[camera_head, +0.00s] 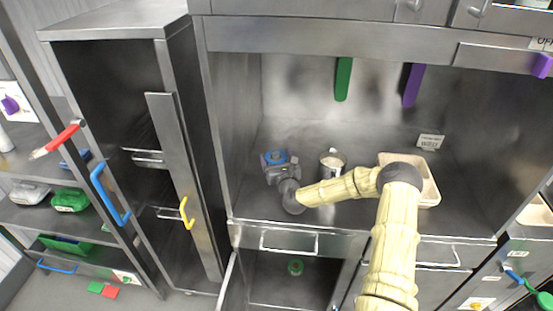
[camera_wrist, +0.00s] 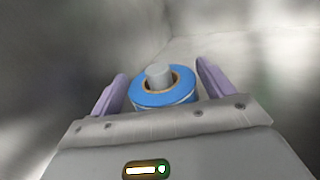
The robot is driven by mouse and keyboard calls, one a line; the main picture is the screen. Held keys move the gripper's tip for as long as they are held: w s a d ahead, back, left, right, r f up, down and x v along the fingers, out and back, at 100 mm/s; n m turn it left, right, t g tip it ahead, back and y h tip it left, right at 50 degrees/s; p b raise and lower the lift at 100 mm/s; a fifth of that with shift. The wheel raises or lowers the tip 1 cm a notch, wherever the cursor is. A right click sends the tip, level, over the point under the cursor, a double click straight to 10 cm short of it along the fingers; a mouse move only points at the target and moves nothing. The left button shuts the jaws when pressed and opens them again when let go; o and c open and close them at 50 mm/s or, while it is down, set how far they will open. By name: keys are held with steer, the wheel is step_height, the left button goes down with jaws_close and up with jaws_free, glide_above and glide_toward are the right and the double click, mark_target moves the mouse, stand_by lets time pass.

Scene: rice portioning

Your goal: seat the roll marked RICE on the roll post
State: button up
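A blue roll (camera_wrist: 150,98) lies between the two purple fingers of my gripper (camera_wrist: 161,70) in the wrist view. A grey post (camera_wrist: 158,75) stands up through its brown core, so the roll is around the post. Small gaps seem to show between the fingers and the roll's sides, and the fingers look spread. The roll's near lower side is hidden behind my gripper's body. No RICE marking is readable.
A metal canister (camera_head: 332,163) with white contents stands right of the roll. A beige tray (camera_head: 428,190) sits further right, partly behind my arm. A small sign (camera_head: 430,141) is at the back wall. Below the counter, an open compartment holds a green round item (camera_head: 295,267).

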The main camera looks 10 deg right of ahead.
steer(key=shift+o, duration=0.7)
steer(key=shift+s, duration=0.1)
steer(key=shift+s, duration=0.25)
steer(key=s+b, duration=0.1)
steer(key=s, duration=0.4)
steer(key=s+d+b, duration=0.1)
steer(key=s, duration=0.5)
steer(key=s+b, duration=0.1)
steer(key=s, duration=0.4)
steer(key=shift+s+d, duration=0.2)
steer(key=shift+s, duration=0.15)
steer(key=shift+w, duration=0.1)
